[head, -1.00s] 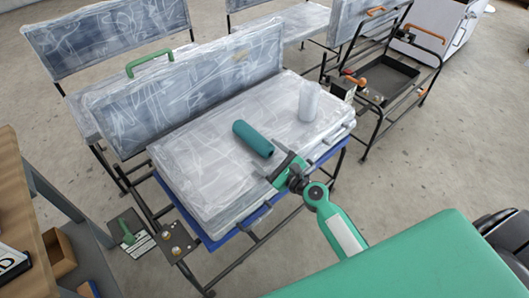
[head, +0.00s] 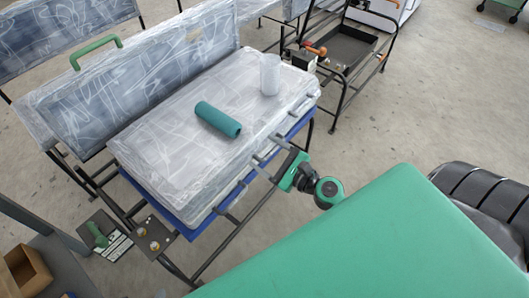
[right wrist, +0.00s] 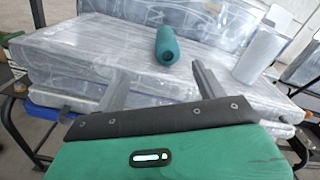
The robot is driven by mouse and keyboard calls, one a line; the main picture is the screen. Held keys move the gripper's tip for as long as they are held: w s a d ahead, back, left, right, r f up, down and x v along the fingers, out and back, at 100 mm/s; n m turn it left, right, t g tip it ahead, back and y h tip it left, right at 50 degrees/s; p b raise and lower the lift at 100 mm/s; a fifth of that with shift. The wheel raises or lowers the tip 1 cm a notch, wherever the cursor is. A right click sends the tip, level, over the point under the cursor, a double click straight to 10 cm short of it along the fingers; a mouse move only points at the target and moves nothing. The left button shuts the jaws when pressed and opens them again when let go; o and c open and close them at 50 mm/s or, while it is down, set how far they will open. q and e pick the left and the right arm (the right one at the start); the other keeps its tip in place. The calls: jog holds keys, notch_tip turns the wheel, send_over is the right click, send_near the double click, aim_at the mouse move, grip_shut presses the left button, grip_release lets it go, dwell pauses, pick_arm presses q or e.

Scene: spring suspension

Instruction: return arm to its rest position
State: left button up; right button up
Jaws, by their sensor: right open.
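My right gripper (head: 270,160) is open and empty beside the near edge of the wrapped stack. Its two fingers (right wrist: 160,88) also show apart in the right wrist view, with nothing between them at the tips. A teal cylinder (head: 218,119) lies on its side on top of the plastic-wrapped stack (head: 165,150), apart from the gripper. The cylinder also shows beyond the fingers in the right wrist view (right wrist: 167,46). My left gripper is not in view.
A pale upright cylinder (head: 270,75) stands on the stack's far right. A wrapped panel with a green handle (head: 95,50) stands behind. A black cart with a tray (head: 345,48) is at the upper right.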

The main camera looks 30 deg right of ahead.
dwell(0.5)
